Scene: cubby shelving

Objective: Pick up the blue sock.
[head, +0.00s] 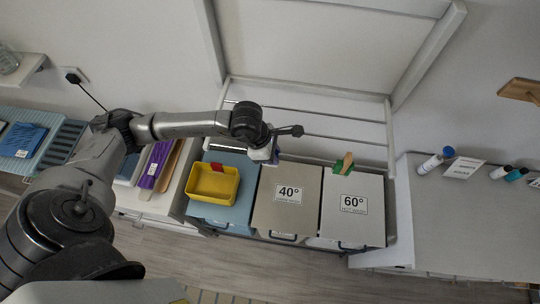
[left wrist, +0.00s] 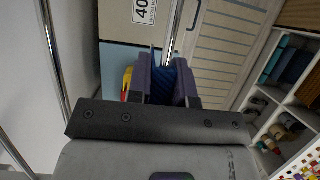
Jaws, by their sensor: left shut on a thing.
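My left gripper (head: 274,152) hangs over the back of the laundry bins, by the drying rack. In the left wrist view the left gripper (left wrist: 162,78) is shut on the blue sock (left wrist: 160,84), dark blue and textured, with its fabric between the two fingers. The sock is largely hidden by the fingers, and in the head view I cannot make it out clearly. My right gripper is not in view.
Below stand a blue bin (head: 234,215) with a yellow tub (head: 213,196) on it, a 40° bin (head: 287,217) and a 60° bin (head: 352,226). A green and orange item (head: 344,163) lies at the 60° bin's back edge.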

